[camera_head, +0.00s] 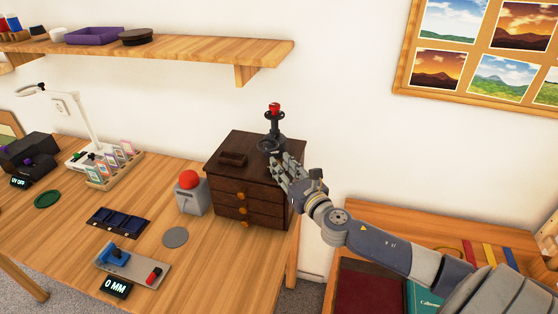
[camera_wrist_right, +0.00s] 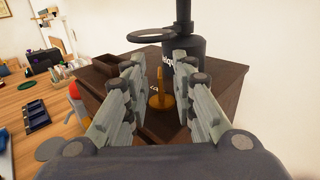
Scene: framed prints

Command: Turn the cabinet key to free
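The dark brown cabinet (camera_head: 240,165) stands at the right end of the wooden desk, with several drawers and orange knobs on its front. The head view does not show this piece; the gripper covers that area. My left gripper is out of view.
A black stand with a red top (camera_head: 273,125) rises from the cabinet top, close to the gripper. A grey box with a red button (camera_head: 190,195) stands left of the cabinet. A wooden shelf (camera_head: 180,47) hangs above. A crate with books (camera_head: 375,285) is below my right arm.

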